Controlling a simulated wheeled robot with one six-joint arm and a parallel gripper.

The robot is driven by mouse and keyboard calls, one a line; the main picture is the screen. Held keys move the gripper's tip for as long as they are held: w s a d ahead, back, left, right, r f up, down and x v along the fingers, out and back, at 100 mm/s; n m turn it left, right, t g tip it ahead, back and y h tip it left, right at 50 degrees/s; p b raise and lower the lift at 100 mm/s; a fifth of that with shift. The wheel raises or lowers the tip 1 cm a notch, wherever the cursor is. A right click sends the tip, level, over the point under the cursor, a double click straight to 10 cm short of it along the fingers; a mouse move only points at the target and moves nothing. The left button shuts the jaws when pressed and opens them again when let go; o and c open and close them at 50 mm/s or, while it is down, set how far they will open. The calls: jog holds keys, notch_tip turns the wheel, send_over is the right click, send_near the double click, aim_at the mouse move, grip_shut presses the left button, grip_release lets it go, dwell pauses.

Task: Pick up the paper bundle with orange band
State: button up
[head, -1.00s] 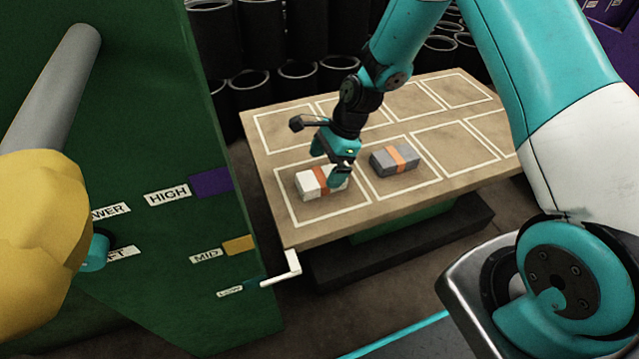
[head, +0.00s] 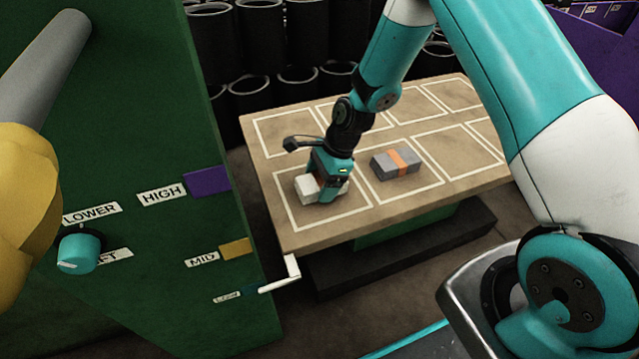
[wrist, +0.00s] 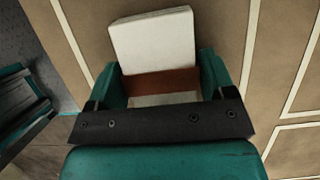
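The paper bundle (head: 308,188) is a white block lying in the near left outlined square of the table. Its orange-brown band (wrist: 160,82) shows in the wrist view, between my fingers. My gripper (head: 328,190) is down over the middle of the bundle, with one finger on each side of it. In the wrist view the fingers (wrist: 163,86) lie close against the banded part. I cannot tell whether they press on it. The bundle's white far end (wrist: 153,42) sticks out past the fingers. The gripper body hides its near part.
A grey bundle with an orange band (head: 396,163) lies in the square to the right. The other outlined squares of the table (head: 283,229) are empty. A green panel (head: 150,140) with labels, a knob (head: 80,250) and a white lever (head: 285,277) stands at left. Black tubes (head: 295,95) stand behind.

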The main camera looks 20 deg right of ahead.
jog(key=c, duration=0.5)
jog(key=shift+r, duration=0.1)
